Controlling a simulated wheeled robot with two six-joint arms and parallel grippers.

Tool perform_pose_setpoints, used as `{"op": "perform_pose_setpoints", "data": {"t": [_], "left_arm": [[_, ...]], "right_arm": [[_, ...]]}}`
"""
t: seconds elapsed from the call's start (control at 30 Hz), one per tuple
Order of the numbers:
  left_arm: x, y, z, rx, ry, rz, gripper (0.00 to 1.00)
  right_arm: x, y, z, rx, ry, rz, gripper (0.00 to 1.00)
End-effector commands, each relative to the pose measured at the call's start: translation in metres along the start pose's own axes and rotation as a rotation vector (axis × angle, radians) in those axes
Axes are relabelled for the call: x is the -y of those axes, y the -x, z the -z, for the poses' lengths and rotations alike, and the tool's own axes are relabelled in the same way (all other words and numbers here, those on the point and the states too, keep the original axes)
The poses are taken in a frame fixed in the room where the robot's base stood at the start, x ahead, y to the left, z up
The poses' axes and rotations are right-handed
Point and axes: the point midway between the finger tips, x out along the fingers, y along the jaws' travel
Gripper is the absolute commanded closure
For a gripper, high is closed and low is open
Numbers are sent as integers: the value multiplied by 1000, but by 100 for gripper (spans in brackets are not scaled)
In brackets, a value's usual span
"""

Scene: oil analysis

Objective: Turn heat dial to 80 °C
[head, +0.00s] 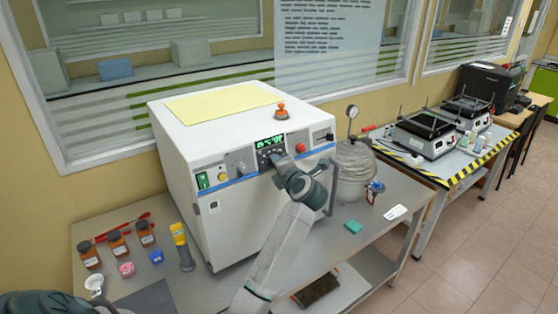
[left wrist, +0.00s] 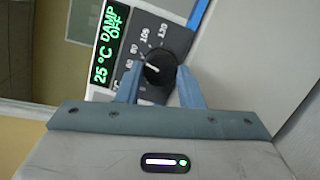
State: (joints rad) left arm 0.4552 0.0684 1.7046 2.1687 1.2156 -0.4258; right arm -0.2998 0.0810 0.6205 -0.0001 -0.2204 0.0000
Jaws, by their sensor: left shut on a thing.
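The heat dial (left wrist: 161,66) is a round black knob with a white pointer line, on a dark panel with printed numbers, some readable as 105 and 130. The green display (left wrist: 107,50) beside it reads 25 °C and DAMP OFF. In the left wrist view my left gripper (left wrist: 159,82) has its blue fingers on either side of the dial, shut on it. In the head view my left gripper (head: 274,160) is at the front of the white oven (head: 225,180), just below the display (head: 270,141), and hides the dial. My right gripper is not in view.
Brown jars (head: 117,244) and a yellow-topped handheld device (head: 181,247) stand left of the oven. A red button (head: 301,148) is right of my gripper. An orange-topped item (head: 281,111) sits on the oven.

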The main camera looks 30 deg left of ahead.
Motion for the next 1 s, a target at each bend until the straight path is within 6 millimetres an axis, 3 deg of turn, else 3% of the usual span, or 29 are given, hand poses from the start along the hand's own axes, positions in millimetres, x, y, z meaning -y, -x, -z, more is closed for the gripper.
{"op": "perform_pose_setpoints", "data": {"t": [0.7, 0.73, 0.8, 0.83, 1.0], "left_arm": [[-1, 0, 0, -2, -73, 15, 89], [-1, 0, 0, -3, -72, 15, 62], [-1, 0, 0, -3, -72, 15, 49], [-1, 0, 0, -3, -72, 15, 44], [-1, 0, 0, -3, -72, 15, 44]], "right_arm": [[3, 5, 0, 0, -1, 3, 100], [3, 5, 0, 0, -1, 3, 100], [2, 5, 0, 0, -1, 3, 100], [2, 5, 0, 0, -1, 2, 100], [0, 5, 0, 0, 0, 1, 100]]}}
